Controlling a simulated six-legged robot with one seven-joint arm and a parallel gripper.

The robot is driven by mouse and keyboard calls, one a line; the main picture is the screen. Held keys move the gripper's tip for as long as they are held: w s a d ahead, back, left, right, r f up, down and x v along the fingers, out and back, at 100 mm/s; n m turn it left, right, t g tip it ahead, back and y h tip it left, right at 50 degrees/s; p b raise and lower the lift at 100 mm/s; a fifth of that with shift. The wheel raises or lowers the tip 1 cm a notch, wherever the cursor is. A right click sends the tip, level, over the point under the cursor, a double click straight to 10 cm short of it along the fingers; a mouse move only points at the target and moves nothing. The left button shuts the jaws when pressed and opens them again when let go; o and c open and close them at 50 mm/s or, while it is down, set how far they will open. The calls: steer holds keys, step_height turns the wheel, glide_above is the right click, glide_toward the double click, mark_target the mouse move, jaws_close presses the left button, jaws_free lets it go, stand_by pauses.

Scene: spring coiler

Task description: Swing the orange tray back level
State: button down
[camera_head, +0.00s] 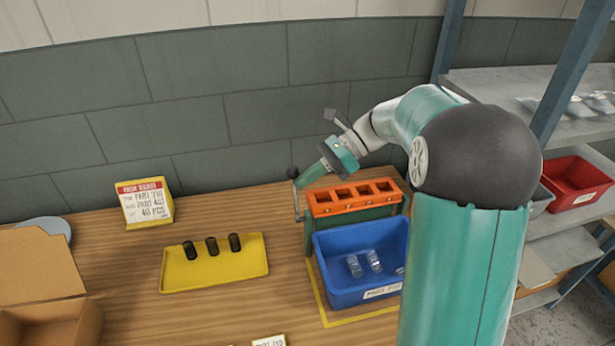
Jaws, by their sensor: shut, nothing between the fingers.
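The orange tray (335,209) sits on a green stand (309,238) right of the table's middle. Its row of square pockets faces up and looks empty. It looks about level, though a small tilt is hard to judge. A grey crank lever (296,203) with a black knob (292,172) stands upright at the tray's left end. My gripper (304,182) is shut and empty, its tips beside the knob and above the tray's left end. I cannot tell whether it touches the knob.
A blue bin (345,294) with clear parts stands in front of the stand. A yellow tray (215,275) with 3 black cylinders lies left. A yellow sign (147,205) and an open cardboard box (40,265) stand further left. Shelves with a red bin (573,184) are at right.

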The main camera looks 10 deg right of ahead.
steer(key=shift+w+d, duration=0.15)
steer(key=shift+w, duration=0.2)
